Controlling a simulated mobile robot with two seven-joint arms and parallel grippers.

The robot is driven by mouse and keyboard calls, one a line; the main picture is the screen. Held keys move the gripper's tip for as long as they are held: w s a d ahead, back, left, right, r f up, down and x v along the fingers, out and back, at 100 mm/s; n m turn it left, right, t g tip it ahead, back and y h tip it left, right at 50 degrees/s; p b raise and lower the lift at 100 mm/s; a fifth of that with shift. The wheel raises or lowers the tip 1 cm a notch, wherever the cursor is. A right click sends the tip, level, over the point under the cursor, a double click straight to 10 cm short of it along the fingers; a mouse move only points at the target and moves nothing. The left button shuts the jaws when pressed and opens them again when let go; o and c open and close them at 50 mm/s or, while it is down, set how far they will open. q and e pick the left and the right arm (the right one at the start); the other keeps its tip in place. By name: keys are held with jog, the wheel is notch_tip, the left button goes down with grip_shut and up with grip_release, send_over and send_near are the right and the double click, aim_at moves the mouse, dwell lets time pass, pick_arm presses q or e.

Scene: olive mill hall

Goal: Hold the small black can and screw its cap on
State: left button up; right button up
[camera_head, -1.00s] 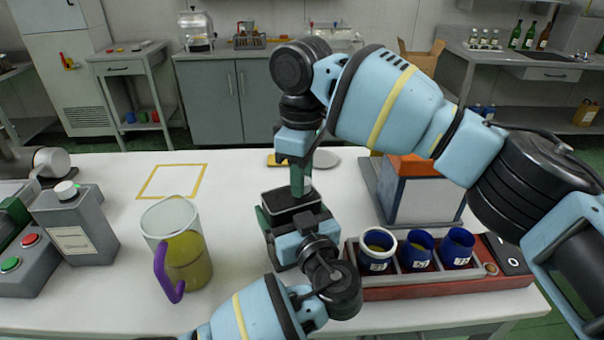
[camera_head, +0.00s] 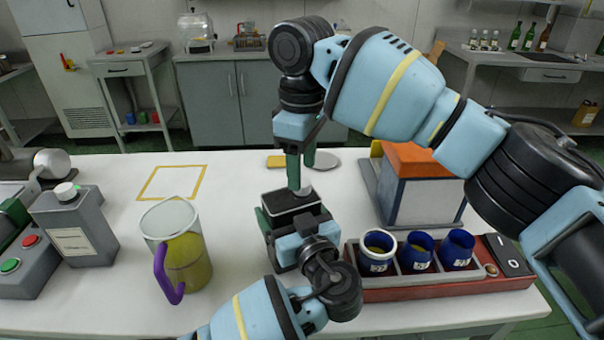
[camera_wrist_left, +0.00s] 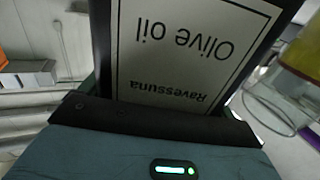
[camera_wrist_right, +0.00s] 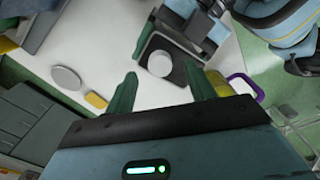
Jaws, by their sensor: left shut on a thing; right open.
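The small black can (camera_head: 288,203) stands upright over the white table in the head view. My left gripper (camera_head: 291,226) is shut around its body. The can's label (camera_wrist_left: 185,50), reading "Olive oil Ravessuna", fills the left wrist view upside down. A pale round cap (camera_head: 305,190) sits at the can's top; it also shows on the black top in the right wrist view (camera_wrist_right: 160,64). I cannot tell how tightly it sits. My right gripper (camera_head: 301,180) points down just above the cap. Its green fingers stand apart in the right wrist view, with nothing between them.
A glass jug (camera_head: 188,262) with yellow oil and a purple handle stands left of the can. A grey canister (camera_head: 75,235) is farther left. A red rack (camera_head: 430,284) with blue cups is at right, an orange-topped box (camera_head: 425,200) behind it. A yellow outline (camera_head: 172,166) marks bare table.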

notch_tip(320, 180, up, 9)
dwell(0.3)
jog(key=shift+r, duration=0.1)
pick_arm(q)
jog(key=o, duration=1.6)
jog(key=shift+o, duration=0.2)
jog(key=shift+s, duration=0.1)
jog(key=v, duration=0.7)
jog(key=shift+s+d+b, duration=0.15)
jog(key=shift+s+b, duration=0.15)
jog(key=shift+b, duration=0.15)
pick_arm(e)
jog(key=shift+w+f, duration=0.15)
jog(key=shift+f, duration=1)
